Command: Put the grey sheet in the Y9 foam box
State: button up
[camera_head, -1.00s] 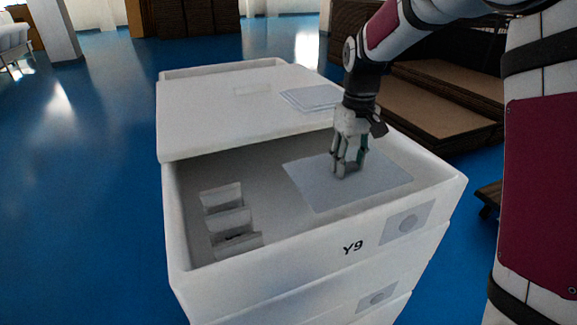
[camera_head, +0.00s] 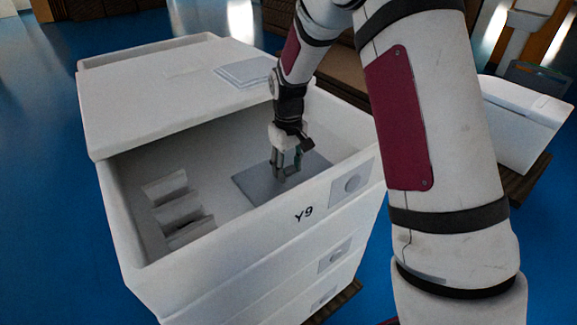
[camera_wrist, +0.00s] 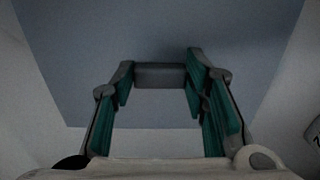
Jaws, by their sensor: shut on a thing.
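The grey sheet (camera_head: 252,186) is a flat square panel, roughly level, inside the open part of the Y9 foam box (camera_head: 190,262) at its right side. The front wall hides its near edge, and I cannot tell whether it touches the floor. My gripper (camera_head: 286,170) points down over it. In the wrist view my gripper (camera_wrist: 160,78) has its green-padded fingers around a small grey block above the sheet (camera_wrist: 85,60), which fills most of that view. The fingers are shut on the sheet by this block.
A white lid (camera_head: 170,95) covers the back of the box, with thin light sheets (camera_head: 243,72) on it. White slotted dividers (camera_head: 180,205) stand inside at the left. More boxes are stacked below. Another white box (camera_head: 520,120) stands at the right. Blue floor lies free to the left.

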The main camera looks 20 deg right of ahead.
aim_at(288, 170)
jog(key=shift+f, duration=0.15)
jog(key=o, duration=1.1)
jog(key=s+r+t+b, duration=0.1)
jog(key=s+r, duration=0.2)
jog(key=r, duration=0.6)
jog(key=s+r+b, duration=0.1)
jog(key=s+r, duration=0.2)
jog(key=r, duration=0.7)
jog(key=s+r+m+t, duration=0.1)
jog(key=s, duration=0.6)
jog(key=s+r+m+t, duration=0.1)
jog(key=s+t, duration=0.1)
jog(key=s, duration=0.5)
jog(key=s+r+m+t, duration=0.1)
jog(key=s+r, duration=0.1)
jog(key=s, duration=0.5)
jog(key=shift+s+a+m, duration=0.1)
jog(key=shift+s+m, duration=0.05)
jog(key=shift+m, duration=0.15)
